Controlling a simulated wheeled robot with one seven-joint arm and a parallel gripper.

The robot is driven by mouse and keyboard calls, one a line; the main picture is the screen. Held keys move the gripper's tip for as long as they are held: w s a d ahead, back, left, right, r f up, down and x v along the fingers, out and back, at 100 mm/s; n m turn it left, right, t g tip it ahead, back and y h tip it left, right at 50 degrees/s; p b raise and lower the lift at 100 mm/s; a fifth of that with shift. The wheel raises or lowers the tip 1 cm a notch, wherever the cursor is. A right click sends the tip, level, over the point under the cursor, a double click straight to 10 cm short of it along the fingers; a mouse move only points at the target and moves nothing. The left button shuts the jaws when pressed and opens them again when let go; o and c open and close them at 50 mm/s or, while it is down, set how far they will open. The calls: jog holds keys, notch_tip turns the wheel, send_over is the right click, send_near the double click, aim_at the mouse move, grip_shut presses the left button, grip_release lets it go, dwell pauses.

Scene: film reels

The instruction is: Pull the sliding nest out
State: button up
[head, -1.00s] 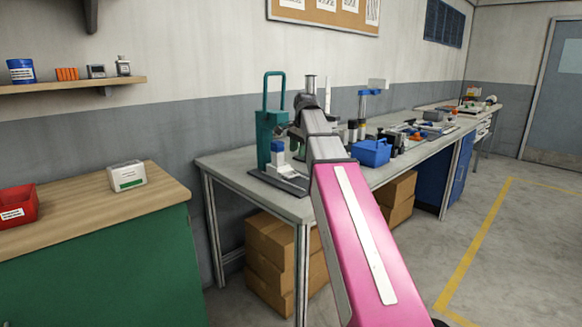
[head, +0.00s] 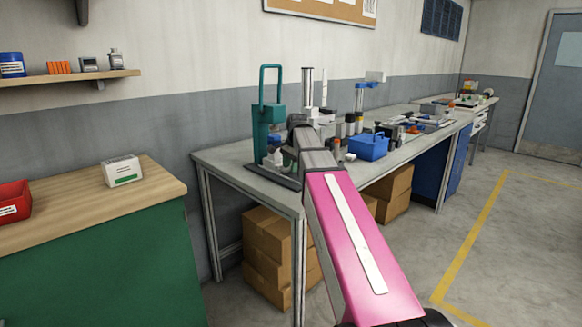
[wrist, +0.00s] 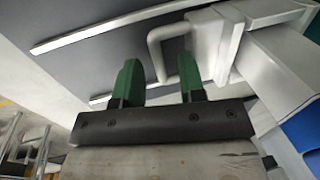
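A teal press-like fixture (head: 266,120) with a tall loop handle stands on the near end of the grey workbench (head: 215,160). The nest's white body with a blue part (head: 274,144) shows at its foot, partly hidden by my arm. In the wrist view, a pale D-shaped handle (wrist: 155,56) sticks out from the white nest block (wrist: 211,40) above a dark plate with light rails. My gripper (wrist: 159,72) has two green fingers spread apart. The handle's outer bar lies in the gap between them, nearer the left finger; I cannot tell whether they touch. In the head view my wrist hides the fingers.
A blue caddy (head: 368,147) and several small items stand to the right on the bench. Cardboard boxes (head: 268,237) are stacked beneath. A green cabinet (head: 110,265) with a wooden top stands at the left, with a gap before the bench.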

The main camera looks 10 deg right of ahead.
jog(key=shift+f, duration=0.2)
grip_shut()
jog(key=s+d, duration=0.2)
jog(key=s, duration=0.1)
jog(key=s+d, duration=0.3)
jog(key=s, duration=0.1)
jog(key=s+d, duration=0.2)
jog(key=s, duration=0.2)
jog(key=shift+d, duration=0.2)
grip_release()
jog(key=shift+r, duration=0.1)
